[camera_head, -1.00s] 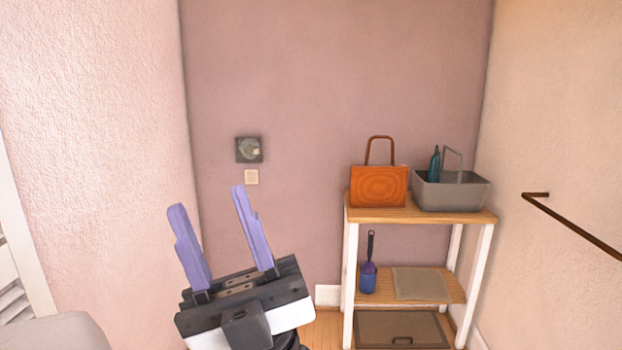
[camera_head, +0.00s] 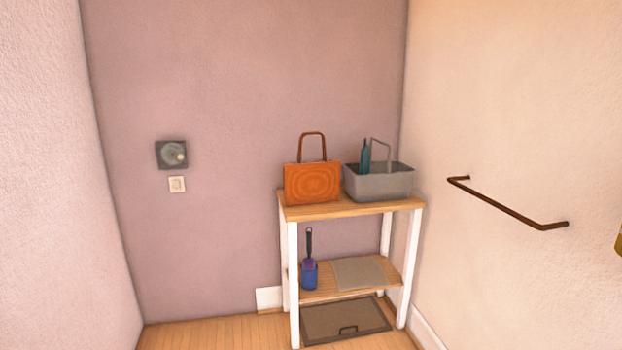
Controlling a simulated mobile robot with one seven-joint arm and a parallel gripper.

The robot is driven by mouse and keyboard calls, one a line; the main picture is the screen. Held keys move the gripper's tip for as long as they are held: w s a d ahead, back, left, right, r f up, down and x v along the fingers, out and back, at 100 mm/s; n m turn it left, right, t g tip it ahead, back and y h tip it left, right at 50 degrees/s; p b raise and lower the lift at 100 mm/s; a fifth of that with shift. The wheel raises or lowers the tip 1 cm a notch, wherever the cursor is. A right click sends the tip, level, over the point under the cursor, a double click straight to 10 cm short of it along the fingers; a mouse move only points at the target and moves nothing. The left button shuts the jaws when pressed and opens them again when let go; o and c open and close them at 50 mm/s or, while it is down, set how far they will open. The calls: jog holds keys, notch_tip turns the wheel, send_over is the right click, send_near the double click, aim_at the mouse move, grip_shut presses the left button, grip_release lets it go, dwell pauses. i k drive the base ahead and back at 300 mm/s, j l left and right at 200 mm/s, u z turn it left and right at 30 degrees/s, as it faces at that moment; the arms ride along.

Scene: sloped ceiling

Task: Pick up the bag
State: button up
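The bag (camera_head: 312,184) is orange-brown with a dark arched handle. It stands upright on the left part of the wooden top of a small white-legged shelf (camera_head: 350,209), in front of the mauve wall. Nothing covers its front. My gripper is outside the view, so its state and its distance to the bag do not show.
A grey basket (camera_head: 379,183) with a teal bottle (camera_head: 365,156) stands right beside the bag. A brown rail (camera_head: 505,208) juts from the right wall. Floor (camera_head: 210,331) at left is clear.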

aim_at(308, 181)
jog(key=i+u, duration=0.15)
jog(key=i, duration=0.35)
jog(key=i+u, duration=0.15)
jog(key=i, duration=0.3)
jog(key=i+u, duration=0.15)
jog(key=i, duration=0.35)
jog(key=i+l+u, duration=0.15)
jog(key=i, duration=0.3)
jog(key=i+l+u, duration=0.15)
jog(key=i, duration=0.3)
jog(key=i+l+u, duration=0.15)
jog(key=i+l, duration=0.2)
jog(key=i, duration=0.1)
